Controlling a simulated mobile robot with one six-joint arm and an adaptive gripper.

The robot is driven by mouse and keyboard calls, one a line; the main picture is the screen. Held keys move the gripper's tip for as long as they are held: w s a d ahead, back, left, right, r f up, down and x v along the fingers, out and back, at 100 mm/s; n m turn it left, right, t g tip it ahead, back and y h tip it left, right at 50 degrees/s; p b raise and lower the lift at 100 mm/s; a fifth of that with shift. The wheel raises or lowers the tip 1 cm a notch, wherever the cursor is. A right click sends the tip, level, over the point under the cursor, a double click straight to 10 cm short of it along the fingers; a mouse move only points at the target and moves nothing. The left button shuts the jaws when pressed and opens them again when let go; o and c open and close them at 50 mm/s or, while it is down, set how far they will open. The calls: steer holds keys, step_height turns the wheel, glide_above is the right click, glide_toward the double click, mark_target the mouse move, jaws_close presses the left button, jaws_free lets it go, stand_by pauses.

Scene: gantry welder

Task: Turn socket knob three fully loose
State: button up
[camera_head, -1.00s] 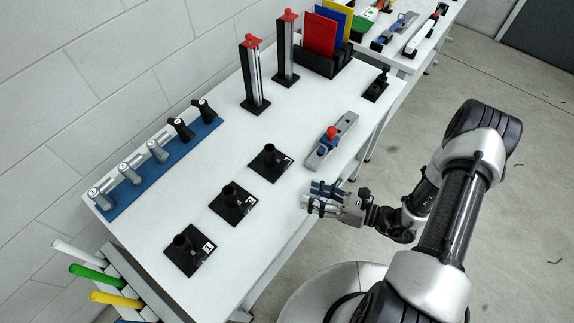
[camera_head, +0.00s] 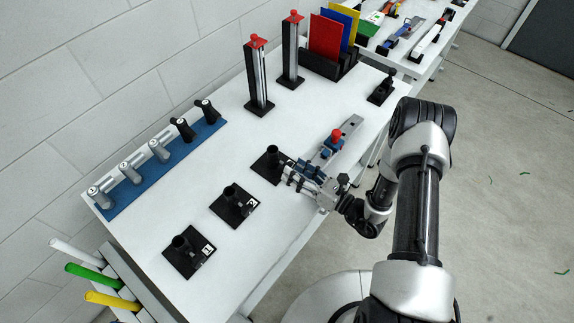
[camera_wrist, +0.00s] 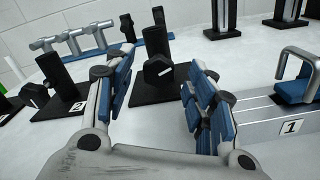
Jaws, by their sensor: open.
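The third socket (camera_head: 272,163) is a black upright tube on a square black plate, the one nearest my gripper. In the wrist view its tube (camera_wrist: 160,42) stands straight ahead, with a dark faceted knob (camera_wrist: 157,71) on its near side. My gripper (camera_head: 291,172) is low over the table beside this socket. In the wrist view my gripper (camera_wrist: 160,65) is open, its blue-padded fingers on either side of the knob, which shows between them. I see no clear contact. The socket's number label is not visible.
Socket two (camera_wrist: 62,92) stands left of my gripper, and socket one (camera_head: 187,250) beyond it. A grey fixture with blue clamp (camera_head: 331,149) and red top lies close to the right. A blue rack of handles (camera_head: 160,165) lines the back edge.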

steer(key=shift+x, duration=2.05)
steer(key=shift+c, duration=0.2)
steer(key=c, duration=1.1)
steer(key=shift+o, duration=0.2)
steer(key=shift+n+b, duration=0.3)
steer(key=n+b, duration=0.1)
steer(key=n, duration=0.5)
steer(key=shift+s+a+b, duration=0.15)
steer(key=shift+b, duration=0.2)
steer(key=n+b, duration=0.1)
steer(key=n, duration=0.3)
steer(key=shift+f, duration=0.1)
steer(key=shift+n+b, duration=0.65)
steer(key=shift+n, duration=0.95)
